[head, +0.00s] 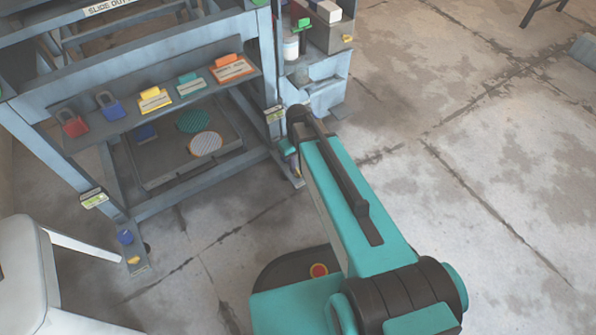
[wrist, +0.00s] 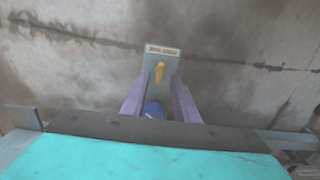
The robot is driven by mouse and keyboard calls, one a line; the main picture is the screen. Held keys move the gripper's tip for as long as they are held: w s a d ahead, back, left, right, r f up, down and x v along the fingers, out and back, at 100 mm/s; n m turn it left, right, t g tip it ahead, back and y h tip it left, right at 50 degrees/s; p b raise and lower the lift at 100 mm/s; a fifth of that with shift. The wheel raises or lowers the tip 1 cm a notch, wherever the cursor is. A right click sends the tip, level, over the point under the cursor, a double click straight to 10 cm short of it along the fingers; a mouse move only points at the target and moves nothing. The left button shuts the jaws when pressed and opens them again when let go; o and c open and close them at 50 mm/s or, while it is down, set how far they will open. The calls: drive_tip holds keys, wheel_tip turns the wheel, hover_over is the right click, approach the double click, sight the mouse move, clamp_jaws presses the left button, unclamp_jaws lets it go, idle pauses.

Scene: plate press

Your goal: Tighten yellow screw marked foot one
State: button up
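In the wrist view, a yellow screw (wrist: 160,72) stands on a grey foot plate (wrist: 152,56) with a small label at its far edge, too blurred to read. A blue round part (wrist: 154,109) sits nearer, partly hidden by the wrist. My gripper (wrist: 161,78) is open, its purple fingers on either side of the screw, with gaps showing. I cannot tell how high the fingertips are above the plate. In the head view, my arm reaches the press frame's right front leg (head: 284,150), and my gripper is mostly hidden there.
Another foot (head: 138,268) with a yellow screw and blue knob stands at the lower left. The frame's shelf (head: 110,124) holds padlocks and coloured tags. A side shelf (head: 318,88) with a white jar stands right of the leg. Open concrete floor lies to the right.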

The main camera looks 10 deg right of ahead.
sight(298, 173)
drive_tip(key=shift+f+b, duration=0.45)
drive_tip(key=shift+f, duration=1.05)
drive_tip(key=shift+c, duration=0.4)
clamp_jaws()
